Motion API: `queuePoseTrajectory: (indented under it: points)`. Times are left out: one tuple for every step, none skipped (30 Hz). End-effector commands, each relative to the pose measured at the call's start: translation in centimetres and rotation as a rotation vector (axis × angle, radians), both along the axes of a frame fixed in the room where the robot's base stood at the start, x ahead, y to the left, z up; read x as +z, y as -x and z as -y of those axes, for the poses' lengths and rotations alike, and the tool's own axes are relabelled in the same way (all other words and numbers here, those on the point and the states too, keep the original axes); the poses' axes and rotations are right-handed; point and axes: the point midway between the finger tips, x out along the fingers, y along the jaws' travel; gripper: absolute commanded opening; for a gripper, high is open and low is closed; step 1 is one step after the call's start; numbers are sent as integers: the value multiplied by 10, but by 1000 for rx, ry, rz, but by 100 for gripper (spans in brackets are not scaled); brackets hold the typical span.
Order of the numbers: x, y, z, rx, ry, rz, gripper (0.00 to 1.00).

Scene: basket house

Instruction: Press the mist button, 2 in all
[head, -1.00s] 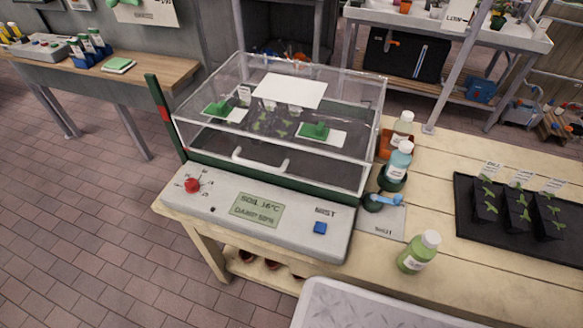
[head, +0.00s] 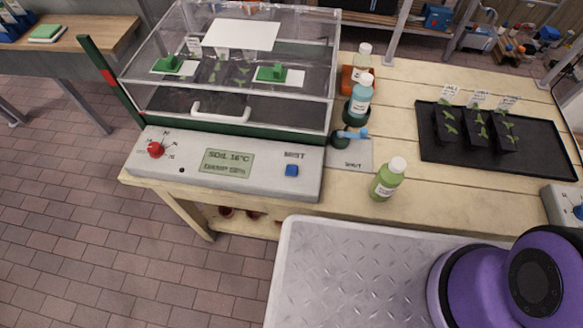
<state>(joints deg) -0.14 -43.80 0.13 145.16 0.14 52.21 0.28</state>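The blue mist button (head: 292,170) sits under the word MIST on the right part of the grey control panel (head: 205,187). The panel runs along the front of a clear-lidded propagator (head: 243,34), whose lid is down. The panel's display (head: 227,162) reads SOIL 16°C and a DAMP percentage that is hard to read. A red dial (head: 156,150) is at the panel's left. My gripper is not in view; only a purple and black part of my arm shows at the lower right. Nothing touches the button.
A green bottle (head: 387,179) stands right of the panel. A black tray (head: 550,142) with seedling pots lies at the right. My grey deck fills the lower middle.

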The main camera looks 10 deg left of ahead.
Motion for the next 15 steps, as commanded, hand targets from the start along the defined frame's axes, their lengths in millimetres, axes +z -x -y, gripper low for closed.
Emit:
queuePoseTrajectory:
  points:
    - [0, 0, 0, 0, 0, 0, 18]
    - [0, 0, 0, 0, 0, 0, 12]
    - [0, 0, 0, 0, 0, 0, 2]
    - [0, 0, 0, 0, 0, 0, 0]
    - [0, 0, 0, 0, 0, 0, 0]
    - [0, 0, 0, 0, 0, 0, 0]
    - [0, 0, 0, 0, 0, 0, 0]
    - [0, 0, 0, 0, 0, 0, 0]
    - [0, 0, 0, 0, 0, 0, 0]
    - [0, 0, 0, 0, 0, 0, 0]
    - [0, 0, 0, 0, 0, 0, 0]
    - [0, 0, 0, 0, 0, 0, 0]
    - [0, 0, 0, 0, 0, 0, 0]
    - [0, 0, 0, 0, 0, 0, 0]
    - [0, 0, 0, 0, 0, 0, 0]
